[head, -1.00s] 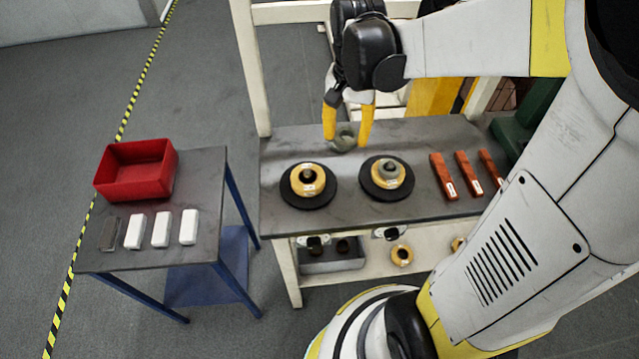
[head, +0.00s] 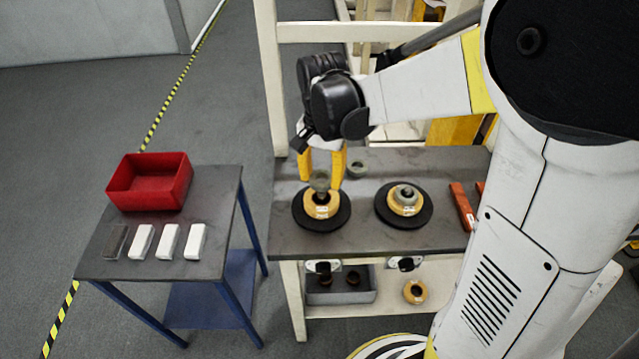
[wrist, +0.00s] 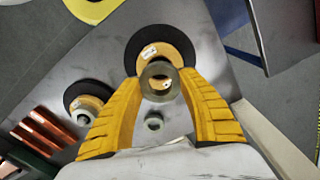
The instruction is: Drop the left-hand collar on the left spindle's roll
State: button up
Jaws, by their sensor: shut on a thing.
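My gripper (head: 321,172) is shut on a grey-green collar (head: 319,181), which also shows between the yellow fingertips in the wrist view (wrist: 160,82). It is over the left spindle's roll (head: 321,207), a tan ring with a white label on a black disc (head: 341,219). The collar lines up with the dark spindle top; I cannot tell whether they touch. The collar hides part of this roll in the wrist view (wrist: 182,50). The right spindle's roll (head: 405,207) has a grey collar (head: 405,192) on it. Another grey-green collar (head: 357,169) lies on the bench behind.
Red-brown bars (head: 462,207) lie on the bench (head: 365,235) to the right. A shelf below holds a grey bin (head: 341,291) and a tan roll (head: 414,291). A side table (head: 150,268) at left carries a red bin (head: 150,182) and several small blocks (head: 169,241).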

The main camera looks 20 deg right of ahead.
aim_at(322, 189)
jog(key=shift+f+b, duration=0.5)
jog(key=shift+f, duration=0.9)
jog(key=shift+f+b, duration=0.45)
jog(key=shift+f, duration=0.15)
jog(key=o, duration=1.3)
